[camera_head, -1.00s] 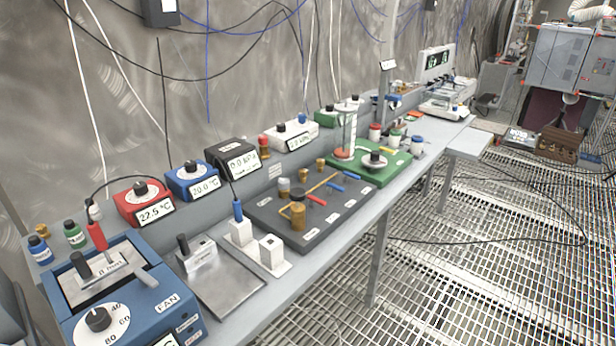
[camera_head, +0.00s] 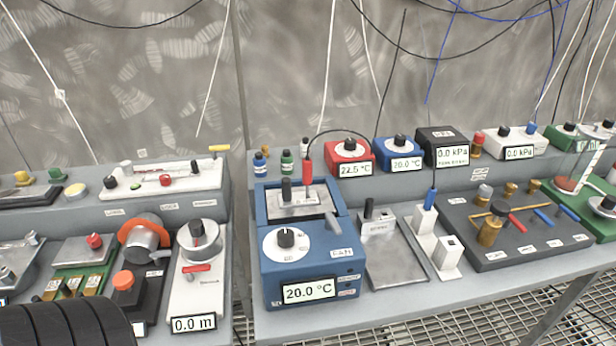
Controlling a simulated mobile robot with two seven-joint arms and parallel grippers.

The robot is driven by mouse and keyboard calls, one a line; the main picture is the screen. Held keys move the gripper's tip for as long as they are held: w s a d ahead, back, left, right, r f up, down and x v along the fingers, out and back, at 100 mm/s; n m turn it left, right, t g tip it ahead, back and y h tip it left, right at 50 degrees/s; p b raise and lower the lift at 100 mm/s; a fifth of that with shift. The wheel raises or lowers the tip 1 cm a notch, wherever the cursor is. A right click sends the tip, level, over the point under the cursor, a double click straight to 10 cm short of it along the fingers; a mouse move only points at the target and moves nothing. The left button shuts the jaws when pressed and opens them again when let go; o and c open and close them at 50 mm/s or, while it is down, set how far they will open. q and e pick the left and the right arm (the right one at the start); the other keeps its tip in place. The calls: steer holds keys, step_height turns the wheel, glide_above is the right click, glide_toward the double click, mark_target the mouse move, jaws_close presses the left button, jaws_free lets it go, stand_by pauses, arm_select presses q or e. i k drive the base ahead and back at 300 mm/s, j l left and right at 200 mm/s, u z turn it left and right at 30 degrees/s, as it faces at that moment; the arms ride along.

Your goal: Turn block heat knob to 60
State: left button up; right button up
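The blue block heater (camera_head: 330,262) stands on the bench near the middle of the head view. Its black knob (camera_head: 286,238) sits on a round white dial (camera_head: 272,251) on the sloping front. The dial numbers are too small to read now, and I cannot tell where the knob points. The heater's display (camera_head: 308,291) reads 20.0 °C. A red-handled probe (camera_head: 307,172) with a black cable stands at the heater's back edge, beside a black-handled piece (camera_head: 286,189). Neither of my grippers is in view.
Left of the heater stands a white unit (camera_head: 187,295) reading 0.0 m. Right are a metal plate (camera_head: 398,262), white blocks (camera_head: 447,262) and a dark board (camera_head: 490,255). Red (camera_head: 348,157) and blue (camera_head: 398,154) boxes stand behind. A black ribbed shape (camera_head: 65,325) fills the lower left corner.

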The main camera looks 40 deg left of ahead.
mark_target(286, 237)
steer(key=l+u, duration=0.1)
steer(key=u, duration=1.3)
